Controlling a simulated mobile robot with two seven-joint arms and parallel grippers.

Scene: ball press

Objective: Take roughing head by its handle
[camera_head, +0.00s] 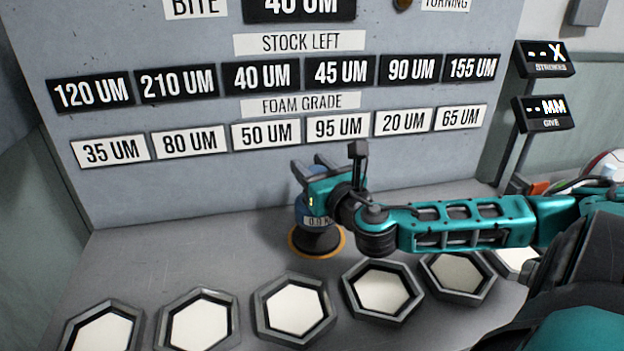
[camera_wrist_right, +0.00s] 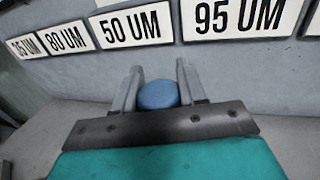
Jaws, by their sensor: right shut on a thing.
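The roughing head (camera_head: 318,238) stands upright on the grey bench, with a dark flared base, a small white readout label and a blue upper part. An orange ring surrounds its foot. My right gripper (camera_head: 311,168) comes in from the right and is shut on the head's upper part. In the right wrist view the round blue top of the handle (camera_wrist_right: 158,95) sits between the two grey fingers. The gripper hides part of the handle in the head view. My left gripper is not in view.
A row of hexagonal trays with pale pads, such as this one (camera_head: 294,308), lines the front of the bench. Behind stands a grey panel (camera_head: 200,185) with number plates. Two small displays (camera_head: 543,113) stand at the right. Bench left of the head is clear.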

